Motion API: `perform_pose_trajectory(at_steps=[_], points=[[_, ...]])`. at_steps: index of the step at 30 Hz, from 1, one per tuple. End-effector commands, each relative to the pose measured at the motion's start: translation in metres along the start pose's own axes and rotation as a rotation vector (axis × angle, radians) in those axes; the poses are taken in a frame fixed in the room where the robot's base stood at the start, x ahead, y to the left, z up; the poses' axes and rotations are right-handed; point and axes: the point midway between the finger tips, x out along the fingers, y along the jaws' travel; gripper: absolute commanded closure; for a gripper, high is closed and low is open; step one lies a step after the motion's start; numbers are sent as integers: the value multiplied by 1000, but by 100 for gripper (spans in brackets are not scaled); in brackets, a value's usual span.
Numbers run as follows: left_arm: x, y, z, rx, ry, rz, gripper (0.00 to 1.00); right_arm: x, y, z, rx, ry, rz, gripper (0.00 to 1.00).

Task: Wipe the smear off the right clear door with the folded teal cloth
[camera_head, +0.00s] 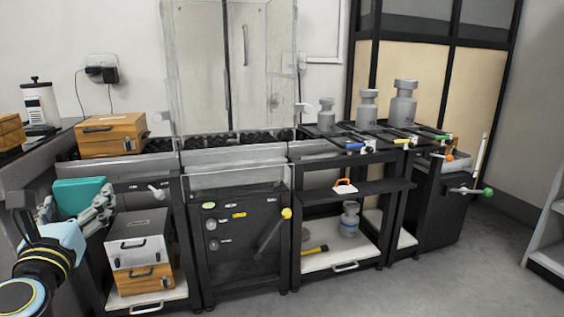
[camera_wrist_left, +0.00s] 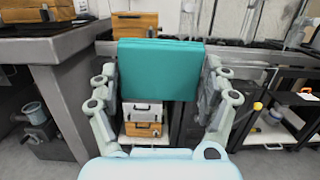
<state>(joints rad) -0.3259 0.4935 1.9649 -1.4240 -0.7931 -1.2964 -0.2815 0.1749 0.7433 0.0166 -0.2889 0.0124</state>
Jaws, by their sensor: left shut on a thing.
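My left gripper (camera_head: 75,212) is at the lower left in the head view, shut on the folded teal cloth (camera_head: 80,194). In the left wrist view the cloth (camera_wrist_left: 160,68) stands as a flat block between both fingers. The clear enclosure (camera_head: 200,75) stands on the middle table at the back. Its right clear door (camera_head: 265,70) is up and to the right of the cloth, well apart from it. A small faint grey mark (camera_head: 274,101) shows low on that door; I cannot tell if it is on the surface. My right gripper is out of view.
A wooden case (camera_head: 112,136) sits on the table left of the enclosure. Grey weights (camera_head: 403,103) and coloured-handled tools stand on the right table. The floor at front right is clear.

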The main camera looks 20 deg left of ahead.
Motion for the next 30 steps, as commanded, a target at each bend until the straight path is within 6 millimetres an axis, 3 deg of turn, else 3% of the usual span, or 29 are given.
perform_pose_trajectory(at_steps=[8, 17, 24, 30], points=[[-5, -34, 8, -36, 10, -132, 49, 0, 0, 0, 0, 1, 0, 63], [-26, -100, 27, -95, 27, -397, 49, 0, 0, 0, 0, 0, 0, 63], [-64, -163, 53, -139, 38, -685, 49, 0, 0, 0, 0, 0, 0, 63], [-104, -203, 73, -157, 44, -907, 49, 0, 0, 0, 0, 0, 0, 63]])
